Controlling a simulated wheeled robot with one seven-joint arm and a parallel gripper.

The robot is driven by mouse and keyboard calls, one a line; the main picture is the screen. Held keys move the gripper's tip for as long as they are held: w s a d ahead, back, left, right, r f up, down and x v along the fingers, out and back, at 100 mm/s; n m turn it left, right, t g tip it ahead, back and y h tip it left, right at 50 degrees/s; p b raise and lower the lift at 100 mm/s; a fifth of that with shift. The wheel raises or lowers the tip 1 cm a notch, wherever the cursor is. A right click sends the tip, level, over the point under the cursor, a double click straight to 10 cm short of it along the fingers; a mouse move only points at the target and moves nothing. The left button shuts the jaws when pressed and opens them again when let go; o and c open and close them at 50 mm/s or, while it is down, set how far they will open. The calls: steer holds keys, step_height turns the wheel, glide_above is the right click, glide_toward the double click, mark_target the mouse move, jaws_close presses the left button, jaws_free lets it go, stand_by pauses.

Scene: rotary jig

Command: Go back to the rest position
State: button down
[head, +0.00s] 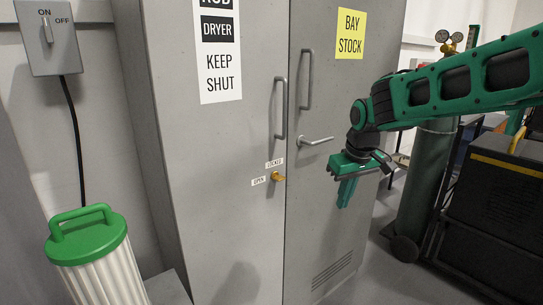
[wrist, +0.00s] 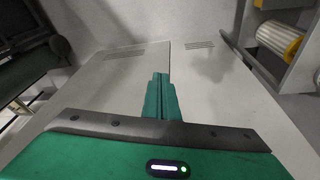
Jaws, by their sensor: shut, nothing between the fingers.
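My gripper (head: 346,192) hangs in front of the right door of a grey two-door cabinet (head: 240,200), below its lever handle (head: 316,141). Its green fingers are together and hold nothing. In the wrist view, the shut fingers (wrist: 161,82) point toward the lower part of the cabinet doors (wrist: 215,85). The brass key knob (head: 277,176) on the left door sits between the labels "LOCKED" and "OPEN", left of my gripper and apart from it. Both doors look shut.
A wall switch box (head: 50,35) marked ON and OFF is at the upper left. A white canister with a green handle (head: 85,235) stands at the lower left. A green gas cylinder (head: 428,185) and a dark machine (head: 495,215) stand at the right.

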steer(key=s+d+m+g+h, duration=0.15)
steer(key=s+d+m, duration=0.35)
steer(key=s+d, duration=1.1)
steer(key=s+d+f+m, duration=0.2)
steer(key=s, duration=0.7)
steer(key=s+d+f+m+g+y, duration=0.1)
steer(key=s+d+f+m, duration=0.2)
steer(key=s, duration=0.7)
steer(key=shift+s, duration=0.3)
steer(key=shift+f+g, duration=0.1)
steer(key=shift+g, duration=0.15)
steer(key=shift+w+f, duration=0.25)
steer(key=shift+w, duration=0.4)
